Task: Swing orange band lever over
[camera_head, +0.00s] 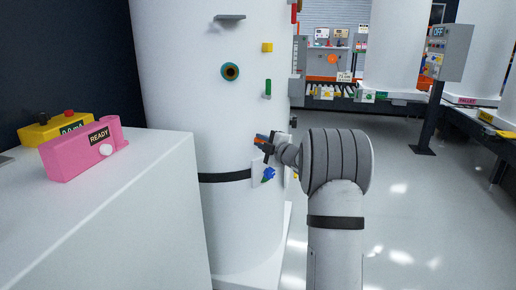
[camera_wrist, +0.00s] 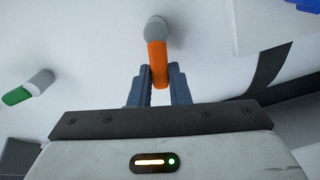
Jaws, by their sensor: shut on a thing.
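The orange band lever (camera_wrist: 157,62) shows in the wrist view, running from a grey round pivot (camera_wrist: 156,30) down between my gripper's fingers. My gripper (camera_wrist: 160,82) is shut on the lever, one dark finger on each side of it. In the head view a small bit of the orange lever (camera_head: 262,137) shows at my gripper (camera_head: 265,146), against the right side of the white tank (camera_head: 200,110). A black band (camera_head: 225,177) runs around the tank just below the gripper. My fingers and wrist hide part of the lever in the head view.
A green-tipped grey lever (camera_wrist: 28,88) is at the left in the wrist view. A white cabinet (camera_head: 100,215) carries a pink READY box (camera_head: 80,152). Open floor (camera_head: 430,215) lies right.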

